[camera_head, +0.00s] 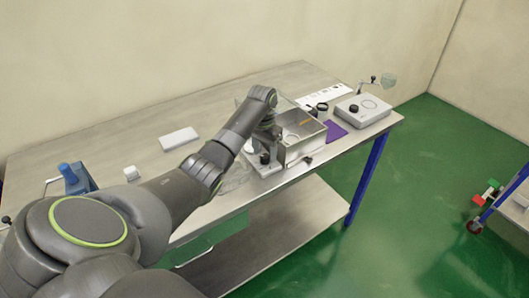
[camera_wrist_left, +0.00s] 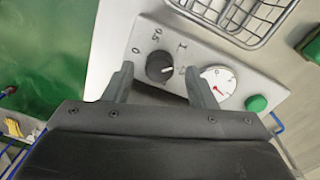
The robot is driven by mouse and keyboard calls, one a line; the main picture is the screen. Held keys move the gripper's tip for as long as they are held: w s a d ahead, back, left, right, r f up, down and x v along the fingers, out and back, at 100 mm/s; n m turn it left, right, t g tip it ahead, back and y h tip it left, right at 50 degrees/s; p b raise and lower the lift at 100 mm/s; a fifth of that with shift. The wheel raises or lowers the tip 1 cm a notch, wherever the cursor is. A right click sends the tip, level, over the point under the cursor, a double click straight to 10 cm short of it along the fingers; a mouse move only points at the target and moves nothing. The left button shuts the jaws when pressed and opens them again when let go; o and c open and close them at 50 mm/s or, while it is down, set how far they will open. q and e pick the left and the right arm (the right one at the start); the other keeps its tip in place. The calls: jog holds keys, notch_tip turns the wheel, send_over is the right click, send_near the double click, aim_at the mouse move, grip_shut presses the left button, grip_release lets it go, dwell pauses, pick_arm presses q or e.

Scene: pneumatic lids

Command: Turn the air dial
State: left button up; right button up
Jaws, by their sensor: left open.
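The air dial (camera_wrist_left: 159,66) is a black round knob with a pale pointer mark, on a light grey panel (camera_wrist_left: 147,38) with the marks 0, 0.5 and 1 around it. A white gauge (camera_wrist_left: 217,84) with a red needle and a green button (camera_wrist_left: 256,103) sit to its right in the left wrist view. My left gripper (camera_wrist_left: 158,70) is open, its fingertips on either side of the dial; I cannot tell whether they touch it. In the head view my left gripper is by the panel (camera_head: 268,171) at the table's front edge. My right gripper is out of view.
A metal box (camera_head: 302,131) stands just behind the panel; a wire basket (camera_wrist_left: 243,14) shows in the wrist view. A white block (camera_head: 178,138) lies left on the table.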

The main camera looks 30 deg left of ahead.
pick_arm(q)
jog(key=shift+f, duration=0.6)
